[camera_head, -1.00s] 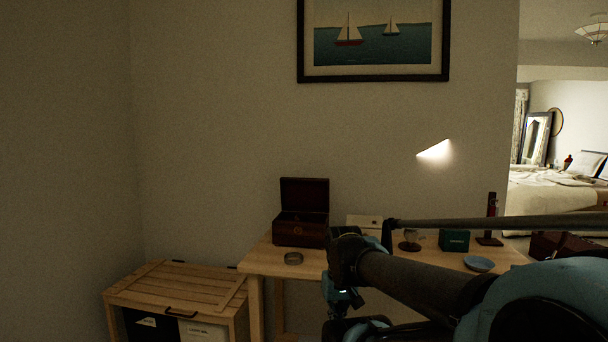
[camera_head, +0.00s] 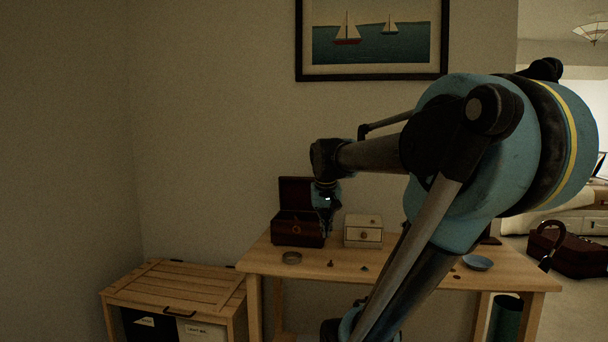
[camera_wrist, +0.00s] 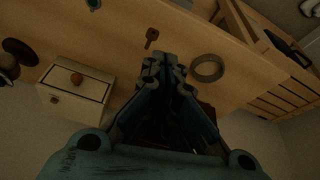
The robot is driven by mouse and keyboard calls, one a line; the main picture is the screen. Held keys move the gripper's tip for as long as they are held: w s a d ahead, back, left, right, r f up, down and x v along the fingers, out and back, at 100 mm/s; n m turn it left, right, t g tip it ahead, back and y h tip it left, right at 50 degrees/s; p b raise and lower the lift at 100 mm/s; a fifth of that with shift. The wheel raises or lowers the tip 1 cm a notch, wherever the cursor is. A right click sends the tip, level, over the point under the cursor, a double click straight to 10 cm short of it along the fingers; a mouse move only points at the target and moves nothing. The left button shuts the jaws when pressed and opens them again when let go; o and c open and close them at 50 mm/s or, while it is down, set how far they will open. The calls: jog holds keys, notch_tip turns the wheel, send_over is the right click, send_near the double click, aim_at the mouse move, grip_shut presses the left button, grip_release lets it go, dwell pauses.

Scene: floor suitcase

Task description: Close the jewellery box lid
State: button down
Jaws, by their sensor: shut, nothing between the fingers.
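The dark red-brown jewellery box (camera_head: 297,232) stands on the left part of the wooden table in the head view. Its lid (camera_head: 294,193) is open and stands upright at the back. My gripper (camera_head: 327,229) is at the box's right side, pointing down near its front right edge; I cannot tell whether it touches. In the wrist view my gripper (camera_wrist: 164,62) is shut with nothing between the fingers. The box is mostly hidden there behind the gripper, with a dark red part (camera_wrist: 205,112) showing beside the fingers.
A small cream drawer box (camera_head: 363,232) stands right of the jewellery box. A round ring-like dish (camera_head: 291,258) and a small key-like item (camera_wrist: 151,37) lie in front. A blue dish (camera_head: 477,263) is at the table's right. A slatted wooden chest (camera_head: 178,283) stands left.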

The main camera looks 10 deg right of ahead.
jog(key=w+a+r+t, duration=0.1)
jog(key=w+r, duration=0.5)
jog(key=w, duration=0.5)
jog(key=w+r+m, duration=0.1)
jog(key=w+r, duration=0.6)
jog(key=w, duration=0.4)
jog(key=w+a+r+m+t+h, duration=0.1)
jog(key=w+r, duration=0.6)
jog(key=w, duration=0.4)
jog(key=shift+w+a+t, duration=0.3)
jog(key=shift+w+a, duration=0.05)
jog(key=shift+w, duration=0.05)
jog(key=x, duration=0.9)
jog(key=shift+s, duration=0.2)
jog(key=shift+s+a+t, duration=0.15)
jog(key=shift+s+t, duration=0.25)
